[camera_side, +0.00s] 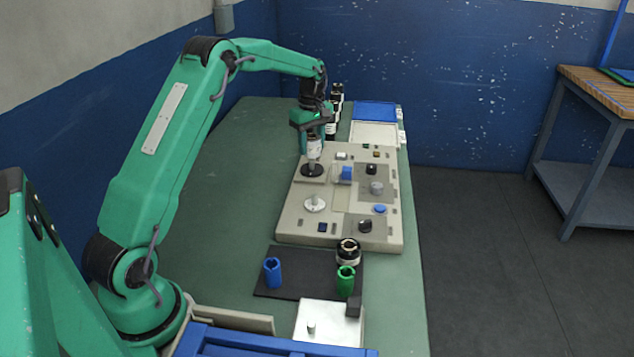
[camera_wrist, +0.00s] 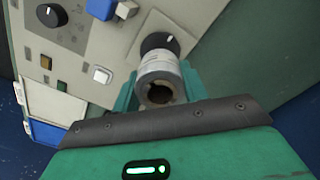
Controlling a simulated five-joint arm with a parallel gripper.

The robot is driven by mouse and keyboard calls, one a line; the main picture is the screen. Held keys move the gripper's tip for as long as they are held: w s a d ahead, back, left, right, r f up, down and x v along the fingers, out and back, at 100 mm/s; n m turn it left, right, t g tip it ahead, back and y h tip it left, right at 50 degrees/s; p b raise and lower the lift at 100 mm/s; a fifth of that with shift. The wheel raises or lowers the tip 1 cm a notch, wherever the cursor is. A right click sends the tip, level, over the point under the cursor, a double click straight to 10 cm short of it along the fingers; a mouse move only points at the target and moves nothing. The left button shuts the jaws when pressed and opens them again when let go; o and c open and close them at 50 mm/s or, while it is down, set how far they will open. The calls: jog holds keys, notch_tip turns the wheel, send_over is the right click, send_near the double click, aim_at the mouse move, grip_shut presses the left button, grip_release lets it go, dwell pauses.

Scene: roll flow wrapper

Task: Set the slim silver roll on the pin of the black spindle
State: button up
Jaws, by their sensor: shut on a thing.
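The slim silver roll (camera_side: 314,148) is upright in my gripper (camera_side: 313,140), just above the black spindle (camera_side: 312,171) on the beige machine panel. Part of the pale pin shows between the roll's lower end and the black disc. I cannot tell whether the pin's tip is inside the roll. In the wrist view the silver roll (camera_wrist: 157,68) sits between the two green fingers of my gripper (camera_wrist: 158,88), its open bore facing the camera. The black spindle's disc (camera_wrist: 160,42) shows behind it, and its pin is hidden there.
A white spindle (camera_side: 315,204) stands nearer on the panel, with knobs and buttons to its right. Dark bottles (camera_side: 336,100) stand close behind my gripper. A dark mat (camera_side: 300,285) in front holds blue and green rolls and a black-and-cream roll. The green table left of the panel is clear.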

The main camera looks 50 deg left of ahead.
aim_at(312, 160)
jog(key=shift+f, duration=2.2)
dwell(1.9)
jog(key=o, duration=1.6)
jog(key=shift+r, duration=0.1)
jog(key=shift+r, duration=3.95)
